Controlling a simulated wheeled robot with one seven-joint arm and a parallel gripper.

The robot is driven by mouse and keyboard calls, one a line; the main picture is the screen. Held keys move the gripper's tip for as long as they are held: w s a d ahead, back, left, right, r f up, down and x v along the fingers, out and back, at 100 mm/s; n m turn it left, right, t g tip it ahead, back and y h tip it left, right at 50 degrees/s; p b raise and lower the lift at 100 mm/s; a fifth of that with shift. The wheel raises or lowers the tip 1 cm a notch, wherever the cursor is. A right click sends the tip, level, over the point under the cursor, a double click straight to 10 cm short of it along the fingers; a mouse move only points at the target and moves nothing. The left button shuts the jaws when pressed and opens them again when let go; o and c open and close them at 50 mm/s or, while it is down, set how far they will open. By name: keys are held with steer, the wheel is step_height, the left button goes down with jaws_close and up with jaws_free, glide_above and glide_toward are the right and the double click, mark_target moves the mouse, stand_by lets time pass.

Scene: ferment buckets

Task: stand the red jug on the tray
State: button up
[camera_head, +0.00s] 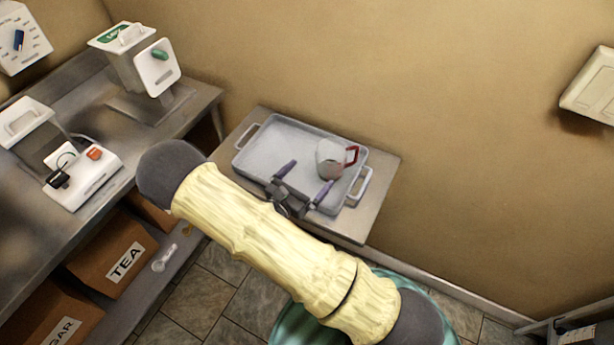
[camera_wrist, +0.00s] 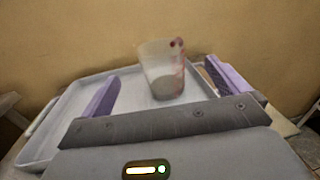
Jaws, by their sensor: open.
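The red jug (camera_head: 331,160), a pale translucent cup with a red handle, is upright on the tray in the head view, toward its right end. It also shows in the wrist view (camera_wrist: 162,72), upright beyond my fingers and between them in the picture. The tray (camera_head: 262,140) is grey with a raised rim and end handles, and its rim shows in the wrist view (camera_wrist: 36,150). My gripper (camera_head: 305,182) is over the tray's front side, its two purple fingers (camera_wrist: 160,88) wide apart. I see nothing held between them, and the jug appears clear of both fingers.
The tray lies on a small metal table (camera_head: 387,165) against the wall. A steel counter (camera_head: 60,240) with white devices stands on the left. Brown boxes labelled TEA (camera_head: 118,262) and SUGAR sit below it. A teal bucket (camera_head: 285,322) is partly hidden under my arm.

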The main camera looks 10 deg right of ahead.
steer(key=s+d+r+m+g+y, duration=0.35)
steer(key=s+d+m+g, duration=0.75)
steer(key=m+g, duration=0.4)
steer(key=s+a+r+m+t+y, duration=0.1)
steer(key=a+r+m+t+y, duration=0.2)
steer(key=r+m+y, duration=0.6)
steer(key=m+t, duration=0.1)
steer(key=m, duration=0.2)
steer(key=shift+m+t, duration=0.3)
steer(key=shift+t, duration=0.1)
steer(key=shift+c, duration=0.2)
